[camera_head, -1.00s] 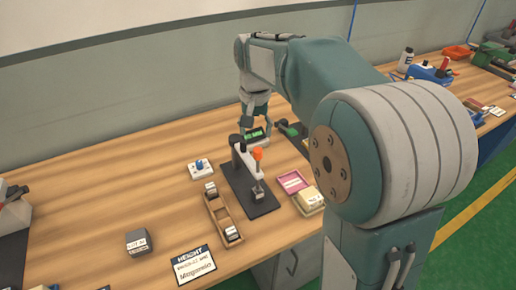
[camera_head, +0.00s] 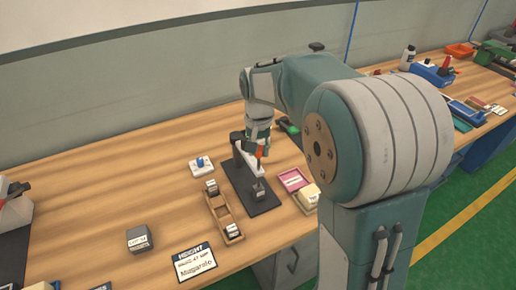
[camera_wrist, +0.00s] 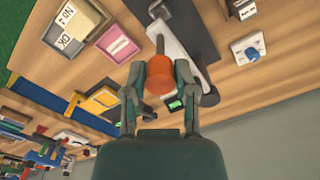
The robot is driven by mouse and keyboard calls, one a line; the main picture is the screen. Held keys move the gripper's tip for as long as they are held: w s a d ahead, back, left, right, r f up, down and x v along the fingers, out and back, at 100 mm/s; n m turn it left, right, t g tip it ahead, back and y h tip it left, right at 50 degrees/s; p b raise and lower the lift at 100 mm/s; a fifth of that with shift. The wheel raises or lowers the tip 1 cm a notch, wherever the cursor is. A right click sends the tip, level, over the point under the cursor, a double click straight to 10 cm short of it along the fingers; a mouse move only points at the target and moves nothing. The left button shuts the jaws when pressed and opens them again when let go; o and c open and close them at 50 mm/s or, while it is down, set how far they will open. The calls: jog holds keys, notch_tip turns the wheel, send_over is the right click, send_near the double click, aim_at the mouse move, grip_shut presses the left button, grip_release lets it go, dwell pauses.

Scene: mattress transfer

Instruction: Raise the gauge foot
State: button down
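The height gauge stands on a black base plate (camera_head: 262,205), with a grey arm and a dark foot block (camera_head: 258,188) low at its front. Its orange lever knob (camera_wrist: 160,76) shows in the wrist view; in the head view it is mostly hidden by my gripper (camera_head: 258,148). In the wrist view my gripper (camera_wrist: 158,75) is open, its fingers on either side of the knob with small gaps visible. The green display (camera_wrist: 174,104) shows behind the knob. Whether the foot touches the plate is unclear.
A wooden tray (camera_head: 221,219) with small blocks stands left of the gauge. A pink tray (camera_head: 293,179) and a yellowish block tray (camera_head: 309,196) stand right. A white device with a blue knob (camera_head: 201,165), a grey block (camera_head: 138,239) and a HEIGHT card (camera_head: 195,262) lie left.

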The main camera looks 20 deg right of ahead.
jog(key=shift+w+r, duration=0.15)
jog(key=shift+r, duration=1.5)
jog(key=shift+c, duration=2.2)
grip_release()
jog(key=shift+o, duration=0.2)
notch_tip(320, 180, up, 12)
jog(key=shift+a+f, duration=0.1)
